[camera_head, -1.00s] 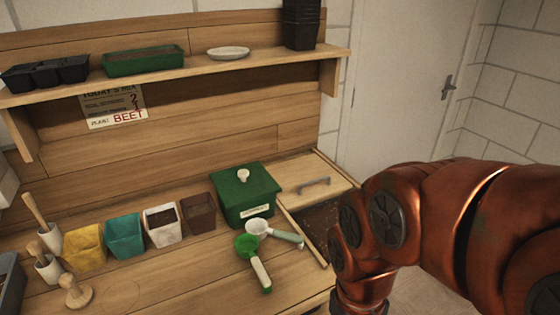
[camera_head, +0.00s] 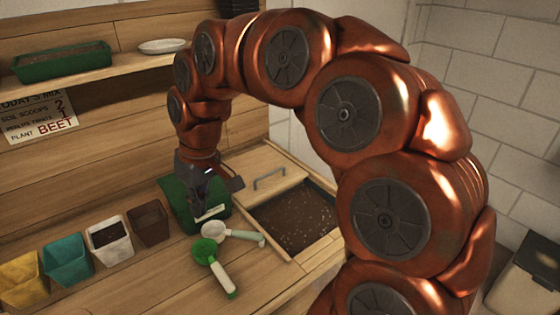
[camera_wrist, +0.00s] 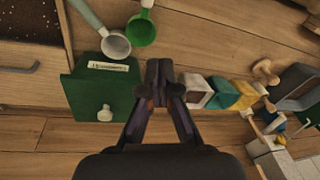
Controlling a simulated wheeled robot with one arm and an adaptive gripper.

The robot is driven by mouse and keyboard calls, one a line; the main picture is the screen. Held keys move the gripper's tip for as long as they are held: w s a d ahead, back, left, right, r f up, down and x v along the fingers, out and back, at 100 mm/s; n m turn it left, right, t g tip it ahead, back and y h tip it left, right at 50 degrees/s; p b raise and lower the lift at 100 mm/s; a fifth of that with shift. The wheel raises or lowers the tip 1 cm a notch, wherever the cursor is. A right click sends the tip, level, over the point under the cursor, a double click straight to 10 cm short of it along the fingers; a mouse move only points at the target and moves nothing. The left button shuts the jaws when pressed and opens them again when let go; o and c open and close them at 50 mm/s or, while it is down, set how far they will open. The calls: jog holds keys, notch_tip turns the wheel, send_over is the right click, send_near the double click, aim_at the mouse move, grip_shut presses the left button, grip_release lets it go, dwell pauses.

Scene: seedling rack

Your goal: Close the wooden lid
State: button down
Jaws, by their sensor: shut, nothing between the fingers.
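The wooden lid (camera_head: 250,163) is a flat panel with a grey bar handle (camera_head: 270,178). It lies at the back of the soil bin (camera_head: 306,222), whose dark soil is exposed in front of it. Part of the lid is hidden behind my arm and gripper. In the wrist view the lid's handle (camera_wrist: 20,68) shows at the left edge. My gripper (camera_head: 197,212) points down over the green box (camera_head: 177,208), left of the lid and apart from it. In the wrist view my gripper (camera_wrist: 158,68) is shut and empty, beside the box's white knob (camera_wrist: 104,113).
A white scoop (camera_head: 216,230) and a green scoop (camera_head: 204,251) lie in front of the box. Yellow, teal (camera_head: 67,262), white and brown (camera_head: 149,221) pots stand to the left. A shelf (camera_head: 128,60) runs above the bench. The bin's front rim (camera_head: 318,252) is clear.

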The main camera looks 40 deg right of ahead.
jog(key=w+d+r+t, duration=0.1)
jog(key=w+d, duration=0.6)
jog(key=w, duration=0.3)
jog(key=m+t+h, duration=0.2)
jog(key=m, duration=0.2)
send_over(281, 175)
jog(key=w, duration=0.1)
notch_tip(281, 175, down, 7)
jog(key=x, duration=0.4)
jog(key=p+x, duration=0.1)
jog(key=x, duration=0.3)
jog(key=shift+w+d+f+p, duration=0.25)
jog(key=shift+f+p, duration=0.05)
jog(key=shift+s+a+f+p, duration=0.1)
jog(key=shift+s+f+p, duration=0.1)
jog(key=shift+s, duration=0.4)
jog(key=shift+s+f+p, duration=0.2)
jog(key=shift+s+p, duration=0.05)
jog(key=shift+s, duration=0.4)
jog(key=shift+s+f+p, duration=0.2)
jog(key=shift+s, duration=0.4)
jog(key=shift+s+a, duration=0.1)
jog(key=shift+s, duration=0.1)
